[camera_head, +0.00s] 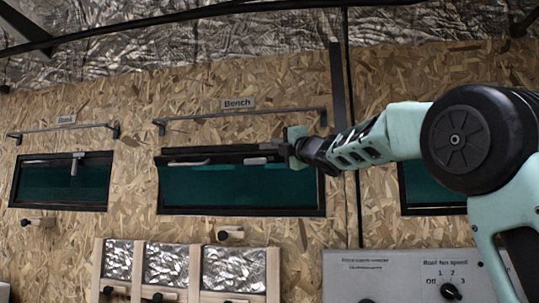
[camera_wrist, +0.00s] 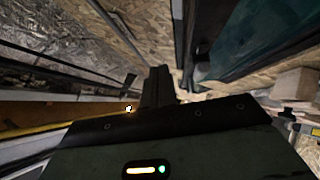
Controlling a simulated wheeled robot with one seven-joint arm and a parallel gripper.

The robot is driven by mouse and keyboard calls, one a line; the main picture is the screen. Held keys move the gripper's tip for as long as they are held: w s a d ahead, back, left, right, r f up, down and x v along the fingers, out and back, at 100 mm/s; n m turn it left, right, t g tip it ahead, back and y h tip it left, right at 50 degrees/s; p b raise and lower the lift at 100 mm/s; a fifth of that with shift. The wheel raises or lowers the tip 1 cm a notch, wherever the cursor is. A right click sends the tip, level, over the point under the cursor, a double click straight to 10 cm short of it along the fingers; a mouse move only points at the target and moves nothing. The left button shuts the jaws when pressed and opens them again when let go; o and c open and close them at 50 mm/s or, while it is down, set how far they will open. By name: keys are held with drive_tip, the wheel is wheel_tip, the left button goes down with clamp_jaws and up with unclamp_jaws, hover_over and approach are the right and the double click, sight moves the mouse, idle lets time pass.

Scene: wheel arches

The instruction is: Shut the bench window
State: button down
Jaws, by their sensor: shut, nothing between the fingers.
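The bench window (camera_head: 240,189) is in the OSB wall under the "Bench" label (camera_head: 238,103). Its opening is teal with a black frame. A dark flap (camera_head: 225,155) shows almost edge-on along the top, with light handles, and appears swung out from the opening. My gripper (camera_head: 291,148) is shut and empty at the flap's right end; I cannot tell whether it touches. In the wrist view my fingers (camera_wrist: 160,88) are dark and together, and a teal window (camera_wrist: 265,38) lies to their upper right.
A thin rail (camera_head: 235,115) runs above the bench window. A second window (camera_head: 62,184), under its own label, is at the left. A third window (camera_head: 430,188) is partly behind my arm. Below are foil-lined panels (camera_head: 165,266) and a grey control panel (camera_head: 390,276).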

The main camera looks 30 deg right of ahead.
drive_tip(key=shift+s+d, duration=0.15)
drive_tip(key=shift+s, duration=0.85)
